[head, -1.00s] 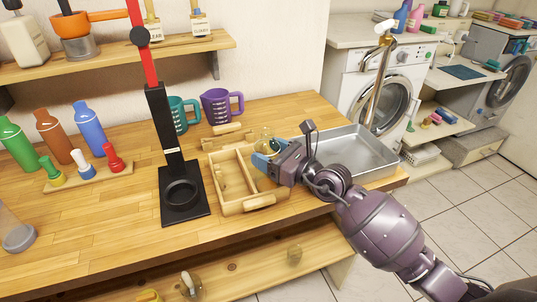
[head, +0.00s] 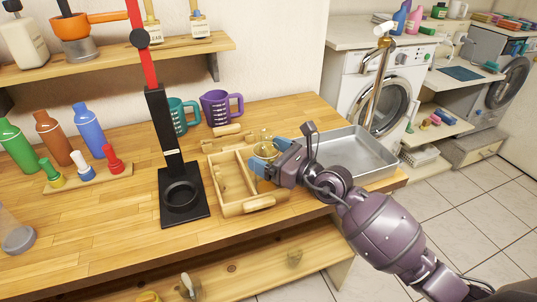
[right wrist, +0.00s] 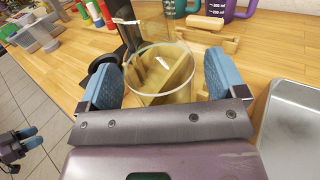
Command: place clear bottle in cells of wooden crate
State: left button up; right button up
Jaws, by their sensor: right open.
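The wooden crate (head: 227,211), with a divider and handles, sits on the wooden worktop. A clear bottle (head: 265,150) is at the crate's back right part. Its round clear end also shows in the right wrist view (right wrist: 160,68), with wooden crate parts visible through it. My right gripper (head: 269,157) is open, its blue fingers on either side of the bottle; in the right wrist view gaps show beside it (right wrist: 163,80). The bottle's lower part is hidden, so I cannot tell whether it rests on the cell floor. My left gripper is not in the head view.
A black stand (head: 197,209) with a red upright is close left of the crate. A metal tray (head: 362,150) lies to the right. Teal (head: 185,113) and purple (head: 220,108) jugs stand behind. The worktop's front left is mostly clear.

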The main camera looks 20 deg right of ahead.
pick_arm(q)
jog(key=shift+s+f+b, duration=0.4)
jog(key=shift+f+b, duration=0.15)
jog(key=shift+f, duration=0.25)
pick_arm(e)
jog(key=v, duration=1.1)
jog(key=shift+s+d, duration=0.25)
jog(key=shift+s, duration=0.05)
jog(key=s+d+f+n+g+h, duration=0.1)
jog(key=s+f+n+h, duration=0.2)
jog(key=s+f+n, duration=0.3)
jog(key=s+d+f+n+g+h, duration=0.1)
jog(key=s+f+n+h, duration=0.3)
jog(key=f+n, duration=0.8)
jog(key=s+d+f+n+g+h, duration=0.1)
jog(key=s+f+n+h, duration=0.2)
jog(key=s+f+n, duration=0.4)
notch_tip(320, 180, down, 3)
jog(key=n, duration=0.5)
jog(key=shift+s+g+h, duration=0.3)
jog(key=shift+g, duration=0.1)
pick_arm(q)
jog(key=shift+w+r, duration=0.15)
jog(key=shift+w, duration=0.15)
pick_arm(e)
jog(key=shift+d+f, duration=0.1)
jog(key=shift+d, duration=0.05)
